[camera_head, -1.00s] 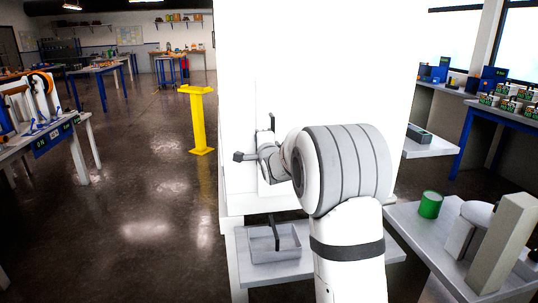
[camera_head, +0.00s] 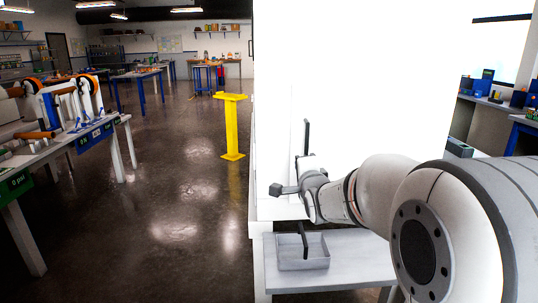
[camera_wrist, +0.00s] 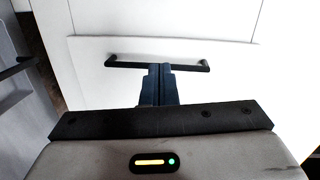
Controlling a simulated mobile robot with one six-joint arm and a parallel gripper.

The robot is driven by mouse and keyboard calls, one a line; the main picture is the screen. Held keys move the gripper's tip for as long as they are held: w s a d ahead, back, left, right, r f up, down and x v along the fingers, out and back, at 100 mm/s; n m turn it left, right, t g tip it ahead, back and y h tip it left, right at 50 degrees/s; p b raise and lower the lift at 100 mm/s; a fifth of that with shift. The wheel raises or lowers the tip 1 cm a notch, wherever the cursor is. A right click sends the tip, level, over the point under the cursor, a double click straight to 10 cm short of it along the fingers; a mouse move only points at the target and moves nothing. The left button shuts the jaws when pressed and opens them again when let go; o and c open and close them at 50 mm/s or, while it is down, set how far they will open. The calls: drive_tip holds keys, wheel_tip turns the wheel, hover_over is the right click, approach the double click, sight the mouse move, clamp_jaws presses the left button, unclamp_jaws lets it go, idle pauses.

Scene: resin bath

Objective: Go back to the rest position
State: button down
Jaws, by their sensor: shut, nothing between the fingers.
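My gripper (camera_wrist: 161,70) is shut and empty in the wrist view. Its dark fingertips overlap a black bar handle (camera_wrist: 188,65) on a white panel (camera_wrist: 220,85); I cannot tell whether they touch it. In the head view my arm reaches from the lower right to the tall white cabinet (camera_head: 350,80). A black upright handle (camera_head: 306,135) shows just above my wrist there. The fingertips themselves are hard to make out in that view.
A grey open tray (camera_head: 302,263) sits on a pale shelf (camera_head: 365,265) below my wrist, with a dark bar over it. A yellow post (camera_head: 232,128) stands on open floor to the left. A workbench (camera_head: 90,130) is at the far left.

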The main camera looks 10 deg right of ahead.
drive_tip(key=s+a+f+n+g+p, duration=0.1)
drive_tip(key=s+n+g+p, duration=0.4)
drive_tip(key=s, duration=1.1)
drive_tip(key=s+a+f+n+g+p, duration=0.1)
drive_tip(key=s+n+g+p, duration=0.5)
drive_tip(key=s, duration=1.1)
drive_tip(key=f+n+g, duration=0.1)
drive_tip(key=n+g, duration=0.2)
drive_tip(key=n, duration=0.2)
drive_tip(key=shift+s+a+f+n, duration=0.2)
drive_tip(key=shift+a+f+n, duration=0.1)
drive_tip(key=shift+a+n, duration=0.1)
